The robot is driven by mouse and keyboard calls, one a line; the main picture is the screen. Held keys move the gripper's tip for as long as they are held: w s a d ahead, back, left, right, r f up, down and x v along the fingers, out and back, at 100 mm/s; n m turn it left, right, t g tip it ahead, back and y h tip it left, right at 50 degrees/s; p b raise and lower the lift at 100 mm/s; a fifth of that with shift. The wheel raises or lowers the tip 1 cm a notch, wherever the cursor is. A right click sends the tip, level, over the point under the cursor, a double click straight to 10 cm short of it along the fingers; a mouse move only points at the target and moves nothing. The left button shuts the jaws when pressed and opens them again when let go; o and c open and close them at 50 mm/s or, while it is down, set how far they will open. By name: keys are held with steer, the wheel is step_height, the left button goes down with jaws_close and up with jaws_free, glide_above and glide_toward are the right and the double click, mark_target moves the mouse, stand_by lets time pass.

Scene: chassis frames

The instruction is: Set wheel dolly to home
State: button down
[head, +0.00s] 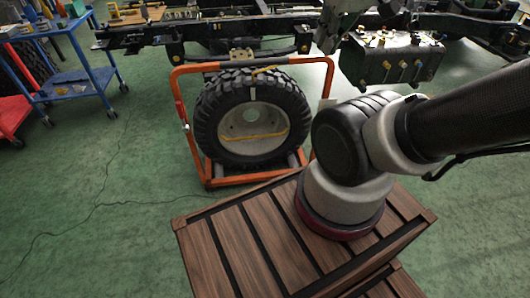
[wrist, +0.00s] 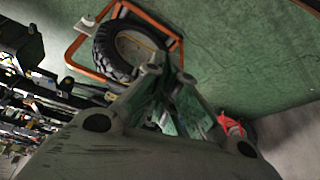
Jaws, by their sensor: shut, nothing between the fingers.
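The wheel dolly (head: 178,98) is an orange tubular frame on the green floor, beyond the wooden crate. A large black tyre (head: 209,112) with a pale rim stands upright in it, with a yellow strap across it. In the wrist view the dolly (wrist: 84,72) and the tyre (wrist: 104,50) show at the upper left, past my gripper. My gripper (wrist: 166,66) is shut and empty, and appears apart from the dolly.
A vehicle chassis frame (head: 270,27) runs across the back, behind the dolly. A blue cart (head: 72,80) with tools and a red cart (head: 12,112) stand at the left. A slatted wooden crate (head: 225,248) is in front. A thin cable (head: 92,212) lies on the open floor at left.

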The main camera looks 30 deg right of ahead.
steer(key=c, duration=1.3)
jaws_free()
steer(key=shift+f, duration=0.1)
steer(key=shift+o, duration=0.5)
step_height(320, 180, down, 7)
steer(key=w+d+g, duration=0.1)
steer(key=g, duration=0.3)
steer(key=shift+w+d+m, duration=0.25)
steer(key=shift+m, duration=0.15)
steer(key=m+t+y, duration=0.2)
steer(key=m+t, duration=1.4)
steer(key=t, duration=0.2)
glide_toward(256, 64)
steer(key=w, duration=0.9)
steer(key=w+a, duration=0.1)
steer(key=w, duration=0.1)
steer(key=shift+w, duration=0.2)
jaws_close()
